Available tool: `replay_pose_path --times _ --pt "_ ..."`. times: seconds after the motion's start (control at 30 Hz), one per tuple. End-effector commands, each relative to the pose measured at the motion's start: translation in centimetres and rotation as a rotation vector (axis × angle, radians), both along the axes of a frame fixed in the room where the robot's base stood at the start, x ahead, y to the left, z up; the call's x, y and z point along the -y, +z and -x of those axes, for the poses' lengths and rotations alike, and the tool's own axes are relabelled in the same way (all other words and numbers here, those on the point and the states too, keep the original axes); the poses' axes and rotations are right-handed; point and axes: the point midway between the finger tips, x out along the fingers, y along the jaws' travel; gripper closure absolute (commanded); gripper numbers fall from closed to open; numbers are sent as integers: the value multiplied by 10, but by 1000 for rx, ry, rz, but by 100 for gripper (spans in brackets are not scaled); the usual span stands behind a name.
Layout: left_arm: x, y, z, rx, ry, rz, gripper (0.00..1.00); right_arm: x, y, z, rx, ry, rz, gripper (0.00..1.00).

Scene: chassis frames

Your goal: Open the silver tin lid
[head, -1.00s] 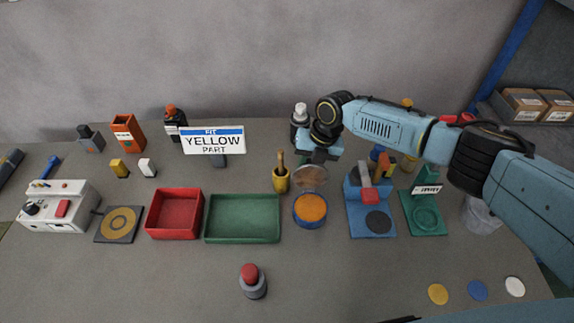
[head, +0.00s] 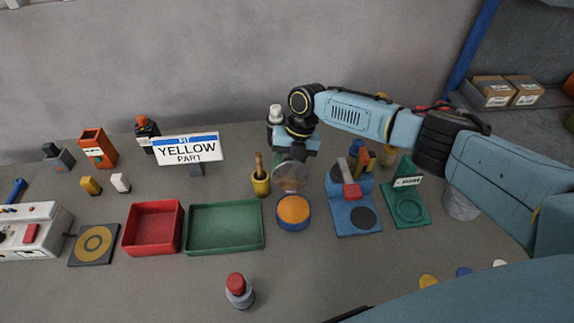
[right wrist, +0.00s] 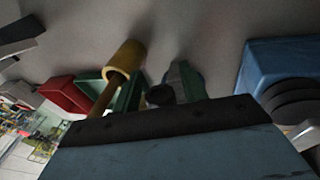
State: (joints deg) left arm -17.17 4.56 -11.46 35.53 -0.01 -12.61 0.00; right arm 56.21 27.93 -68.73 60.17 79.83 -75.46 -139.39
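The round blue tin (head: 293,217) stands on the table right of the green tray, with an orange surface inside its rim. Its silver-brown round lid (head: 289,178) stands raised at the tin's back edge, tilted up, so the tin is open. My right gripper (head: 294,156) points down just behind the lid. Its fingertips are partly hidden, and I cannot tell whether they touch the lid or are open or shut. The right wrist view shows the dark gripper body but no clear tin or lid. My left gripper is not in view.
A yellow pot (head: 261,186) with a brown handle stands close left of the lid; it also shows in the right wrist view (right wrist: 125,58). A blue stand (head: 352,212) is close right. Green (head: 225,246) and red (head: 152,246) trays lie left. The table in front is mostly clear.

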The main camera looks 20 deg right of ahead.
Motion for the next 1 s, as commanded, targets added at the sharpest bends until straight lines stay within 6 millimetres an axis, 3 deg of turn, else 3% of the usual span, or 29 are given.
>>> replay_pose_path --times 0.33,0.47,0.8,1.0 --pt "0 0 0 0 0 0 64 0 2 0 -1 2 -1 52" --pt "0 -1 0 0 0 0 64 4 13 -1 1 2 -1 52" --pt "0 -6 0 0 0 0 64 25 83 -8 3 1 -1 52" --pt "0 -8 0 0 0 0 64 35 115 -10 1 1 0 52"
